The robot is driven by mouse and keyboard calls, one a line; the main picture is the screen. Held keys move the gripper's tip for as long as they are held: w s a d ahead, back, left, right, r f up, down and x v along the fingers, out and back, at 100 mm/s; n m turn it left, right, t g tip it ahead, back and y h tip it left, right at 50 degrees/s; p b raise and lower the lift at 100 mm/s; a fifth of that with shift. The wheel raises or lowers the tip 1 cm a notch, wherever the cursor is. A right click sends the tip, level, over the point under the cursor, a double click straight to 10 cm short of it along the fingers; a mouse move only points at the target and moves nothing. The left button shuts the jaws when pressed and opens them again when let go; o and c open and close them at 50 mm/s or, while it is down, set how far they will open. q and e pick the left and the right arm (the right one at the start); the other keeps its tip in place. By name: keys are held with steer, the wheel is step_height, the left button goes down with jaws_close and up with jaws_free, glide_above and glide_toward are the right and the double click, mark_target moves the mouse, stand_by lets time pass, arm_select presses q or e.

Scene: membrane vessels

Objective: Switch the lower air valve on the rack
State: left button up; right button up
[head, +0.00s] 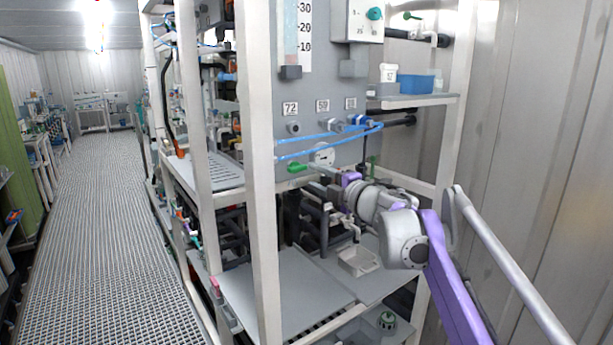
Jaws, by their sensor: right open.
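A small green valve handle (297,168) sits low on the grey panel of the rack (258,170), just below the blue air tubes. My right gripper (316,172) reaches in from the right, with its open fingers pointing left toward this handle. Its fingertips are close to the handle's right side; I cannot tell whether they touch it. My left gripper is not in view.
Blue tubes (330,136) run across the panel just above my gripper. A white upright post (258,230) stands left of the handle. Below are a grey shelf (285,290) and a small white tray (358,262). A grated walkway (95,230) lies clear at left.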

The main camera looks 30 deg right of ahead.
steer(key=s, duration=0.5)
steer(key=shift+d, duration=0.15)
steer(key=s+a+f+m+g+h, duration=0.2)
steer(key=s+f+m, duration=0.1)
steer(key=f+m, duration=0.3)
steer(key=s+a+f+m+g+h, duration=0.1)
steer(key=s+a+f+m+h, duration=0.2)
steer(key=f+m, duration=0.35)
steer(key=s+a+f+m+g+h, duration=0.2)
steer(key=s+f+m, duration=0.1)
steer(key=f, duration=0.5)
steer(key=s+a+f+m+g+y, duration=0.1)
steer(key=s+a+f+g+y, duration=0.1)
steer(key=s+a+f, duration=0.5)
steer(key=s+a+f+m+g+y, duration=0.2)
steer(key=s+a+f+g, duration=0.3)
steer(key=f, duration=1)
steer(key=s+a+y, duration=0.1)
steer(key=s+a, duration=0.2)
steer(key=s, duration=0.2)
steer(key=shift+s+f+g, duration=0.15)
steer(key=shift+s+g, duration=0.15)
steer(key=shift+s, duration=0.1)
